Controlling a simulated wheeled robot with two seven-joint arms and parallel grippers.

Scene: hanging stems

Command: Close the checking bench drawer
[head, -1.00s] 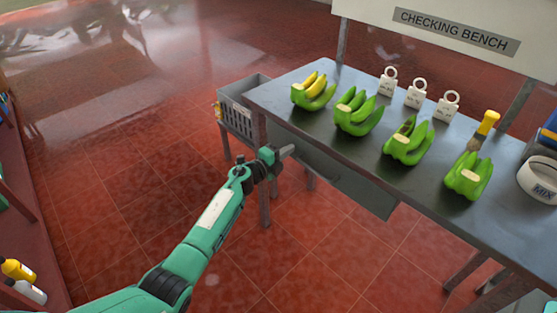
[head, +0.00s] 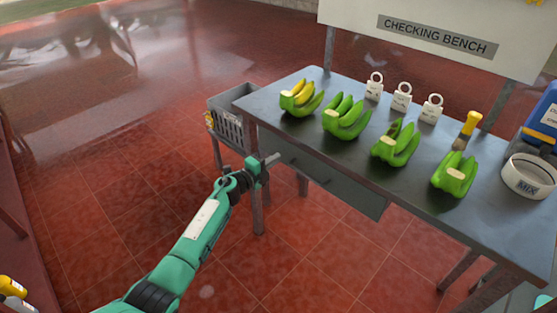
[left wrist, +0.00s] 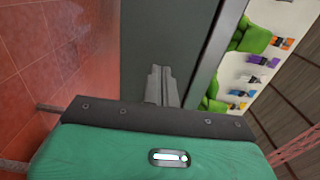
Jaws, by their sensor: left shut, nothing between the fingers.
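The checking bench (head: 335,77) is a dark grey table at the right of the head view. Its grey drawer (head: 345,195) hangs under the near edge, and its front shows as a long plain panel. I cannot tell how far out it stands. My left gripper (head: 275,159) is shut and empty, at the left end of the drawer front, beside the bench's left leg. In the left wrist view the shut fingers (left wrist: 160,85) point at the grey drawer panel (left wrist: 160,30); whether they touch it I cannot tell.
Several green banana bunches (head: 345,118), white weights (head: 402,98), a yellow-handled brush (head: 468,130) and a round MIX tub (head: 530,178) stand on the bench. A grey crate (head: 230,125) stands at its left end. The red tiled floor in front is clear.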

